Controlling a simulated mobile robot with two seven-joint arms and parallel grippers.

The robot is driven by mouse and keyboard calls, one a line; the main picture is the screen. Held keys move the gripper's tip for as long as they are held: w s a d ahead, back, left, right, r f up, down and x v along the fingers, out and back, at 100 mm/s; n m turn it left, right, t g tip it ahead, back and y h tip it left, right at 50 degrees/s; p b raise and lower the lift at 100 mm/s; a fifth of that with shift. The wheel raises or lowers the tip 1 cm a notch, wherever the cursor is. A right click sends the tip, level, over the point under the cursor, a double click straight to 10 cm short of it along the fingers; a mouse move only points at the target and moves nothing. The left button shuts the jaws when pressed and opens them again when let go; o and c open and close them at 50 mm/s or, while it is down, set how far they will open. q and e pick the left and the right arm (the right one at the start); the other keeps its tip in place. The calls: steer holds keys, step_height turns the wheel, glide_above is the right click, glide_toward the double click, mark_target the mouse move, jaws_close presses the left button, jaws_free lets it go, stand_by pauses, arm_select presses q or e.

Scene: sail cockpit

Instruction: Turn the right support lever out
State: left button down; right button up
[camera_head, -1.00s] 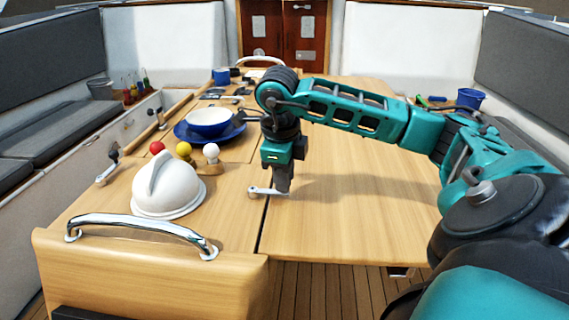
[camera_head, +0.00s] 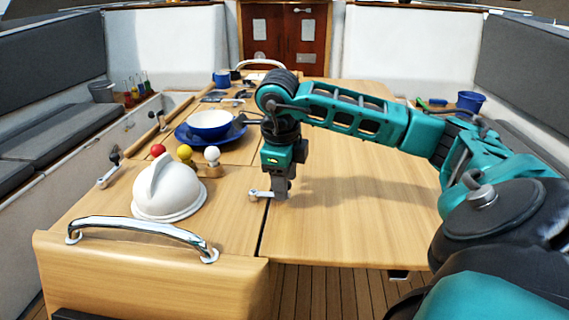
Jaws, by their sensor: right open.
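A small pale silver lever with a round knob at its left end (camera_head: 258,195) lies low at the seam of the wooden table (camera_head: 350,220); I take it for the right support lever. My right gripper (camera_head: 281,192) points straight down at the lever's right end, and its fingers hide that end. The gripper is open; I cannot tell whether the fingers touch the lever. My left gripper is not in view.
A white dome (camera_head: 168,190) and red, yellow and white balls (camera_head: 212,154) stand left of the gripper. A blue-and-white bowl (camera_head: 210,122) sits behind. A chrome handrail (camera_head: 145,225) crosses the near left edge.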

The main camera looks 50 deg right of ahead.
step_height(320, 180, up, 13)
steer(key=s+a+p, duration=0.1)
steer(key=a+p, duration=0.1)
steer(key=shift+a+f, duration=0.15)
steer(key=shift+f, duration=0.05)
stand_by(0.9)
